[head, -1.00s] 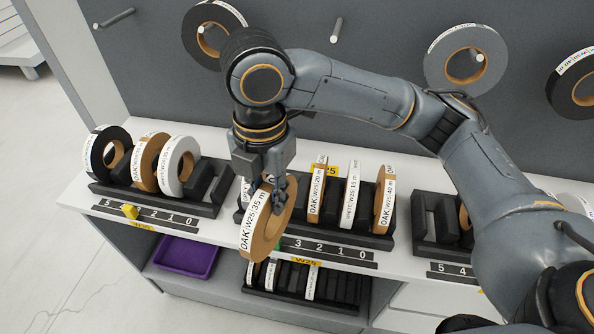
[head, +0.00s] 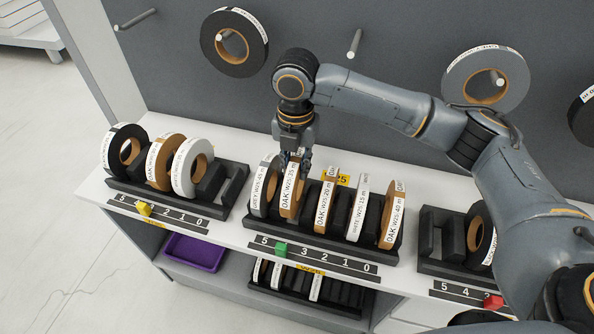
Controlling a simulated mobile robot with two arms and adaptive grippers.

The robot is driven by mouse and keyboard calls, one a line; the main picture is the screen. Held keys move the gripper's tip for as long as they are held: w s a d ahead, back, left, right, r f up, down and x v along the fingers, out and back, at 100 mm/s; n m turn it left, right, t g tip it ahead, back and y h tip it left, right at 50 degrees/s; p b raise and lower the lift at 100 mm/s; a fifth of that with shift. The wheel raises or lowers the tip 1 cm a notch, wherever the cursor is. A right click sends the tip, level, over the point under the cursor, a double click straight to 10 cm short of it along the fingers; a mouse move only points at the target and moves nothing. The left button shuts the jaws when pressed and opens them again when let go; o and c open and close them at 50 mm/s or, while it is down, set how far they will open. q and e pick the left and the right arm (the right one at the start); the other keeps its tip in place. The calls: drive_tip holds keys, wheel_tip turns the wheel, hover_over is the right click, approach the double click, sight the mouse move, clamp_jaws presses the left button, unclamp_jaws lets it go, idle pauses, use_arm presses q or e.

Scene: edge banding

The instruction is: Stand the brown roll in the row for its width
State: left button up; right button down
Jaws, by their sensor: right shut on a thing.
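The brown roll (head: 291,190), labelled OAK W25 35 m, stands upright in the middle rack (head: 317,241), second from the left. It is between a grey roll (head: 262,184) and an empty slot, with an OAK 20 m roll (head: 326,203) further right. My right gripper (head: 292,160) points down and is shut on the top of the brown roll. Whether the roll touches the slot bottom is hidden. The yellow W25 tag (head: 343,179) is partly visible behind this row. My left gripper is not in view.
A left rack (head: 217,207) holds black, brown and white rolls. A right rack (head: 428,262) is partly hidden by my right arm. A green marker (head: 281,249) sits on the middle number strip. A purple tray (head: 194,252) and more rolls are below. Rolls hang on wall pegs.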

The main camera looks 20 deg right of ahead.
drive_tip(key=shift+w+d+f, duration=0.2)
drive_tip(key=shift+w+f, duration=0.15)
drive_tip(key=shift+f, duration=0.15)
wheel_tip(320, 180, down, 3)
drive_tip(key=shift+w+d+f+p, duration=0.1)
drive_tip(key=shift+w+p, duration=0.05)
drive_tip(key=shift+p, duration=0.7)
drive_tip(key=shift+f, duration=0.1)
drive_tip(key=shift+f, duration=0.3)
drive_tip(key=c, duration=1.2)
unclamp_jaws()
drive_tip(key=shift+o, duration=0.2)
wheel_tip(320, 180, up, 13)
drive_tip(key=b, duration=0.3)
drive_tip(key=shift+f, duration=0.2)
